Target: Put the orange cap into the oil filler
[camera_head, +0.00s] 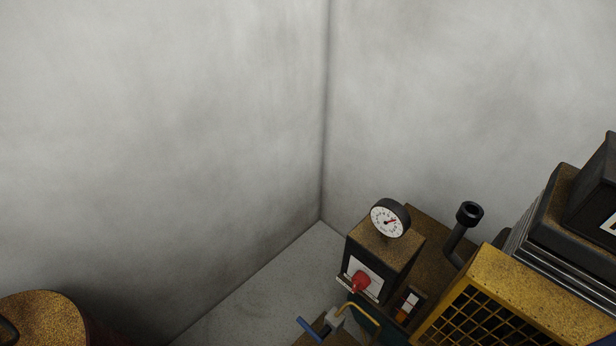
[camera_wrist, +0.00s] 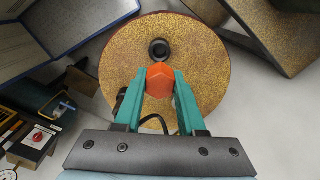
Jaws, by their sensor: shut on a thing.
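In the wrist view my gripper (camera_wrist: 160,78) has its teal fingers shut on the orange cap (camera_wrist: 160,77). The cap is in front of the round, rust-speckled top of a drum (camera_wrist: 205,50). A black ring with a dark hole (camera_wrist: 159,50) is on that drum top, just beyond the cap. I cannot tell how far the cap is above the drum. In the head view a black bent pipe with an open cup-like mouth (camera_head: 469,212), which looks like the oil filler, rises from the machine at right. My gripper is not in the head view.
The machine carries a white gauge (camera_head: 389,218), a red knob (camera_head: 360,282) and a yellow grille (camera_head: 480,318). The drum (camera_head: 40,318) shows at the head view's lower left. Blue-edged panels (camera_wrist: 75,25) and a speckled frame (camera_wrist: 275,35) flank the drum. Grey walls close the corner.

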